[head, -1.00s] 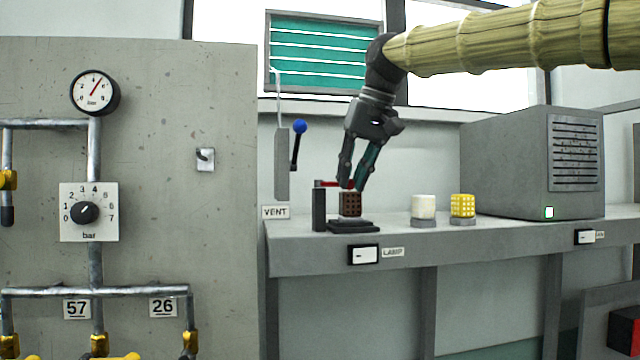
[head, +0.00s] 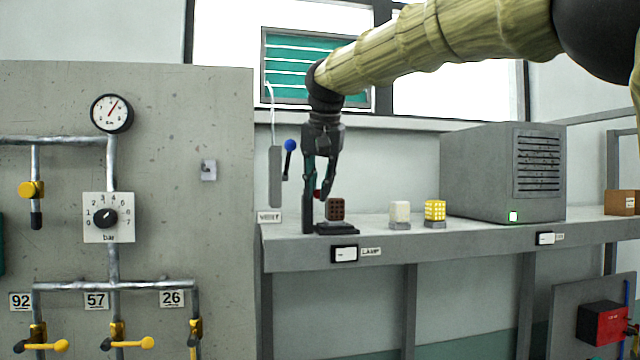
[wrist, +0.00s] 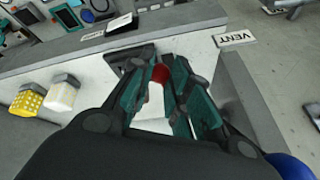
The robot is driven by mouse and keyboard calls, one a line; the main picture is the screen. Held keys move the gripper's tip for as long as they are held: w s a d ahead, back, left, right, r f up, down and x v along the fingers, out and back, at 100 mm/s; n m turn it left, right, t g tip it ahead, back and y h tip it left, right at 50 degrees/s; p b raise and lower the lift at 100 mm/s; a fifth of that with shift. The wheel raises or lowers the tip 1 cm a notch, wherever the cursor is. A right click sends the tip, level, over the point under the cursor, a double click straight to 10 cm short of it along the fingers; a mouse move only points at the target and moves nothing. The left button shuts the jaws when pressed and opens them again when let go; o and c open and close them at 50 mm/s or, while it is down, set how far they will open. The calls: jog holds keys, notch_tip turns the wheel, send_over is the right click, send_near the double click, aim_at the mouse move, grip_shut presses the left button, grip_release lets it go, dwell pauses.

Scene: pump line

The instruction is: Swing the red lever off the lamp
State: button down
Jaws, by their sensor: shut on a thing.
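The lamp is a brown perforated block (head: 336,209) on a dark base (head: 338,229) at the left end of the grey shelf. A dark post (head: 307,214) stands just left of it. The red lever (head: 318,194) shows as a small red end beside the post, left of the block's top and clear of it. My gripper (head: 319,191) points down and is shut on the lever. In the wrist view the red lever end (wrist: 160,73) sits between the teal fingers. The rest of the lever is mostly hidden by the fingers.
A white block (head: 400,212) and a yellow perforated block (head: 435,211) stand to the right, then a large grey box (head: 490,175). A blue-knobbed vent handle (head: 290,146) hangs behind, left of my gripper. A grey panel (head: 180,230) with pipes stands at left.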

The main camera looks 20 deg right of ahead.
jog(key=shift+f, duration=0.4)
jog(key=c, duration=1.8)
grip_release()
jog(key=o, duration=0.5)
jog(key=shift+s+d, duration=0.1)
jog(key=shift+w+r, duration=0.1)
jog(key=shift+w, duration=0.15)
jog(key=v, duration=1.2)
jog(key=shift+c, duration=0.2)
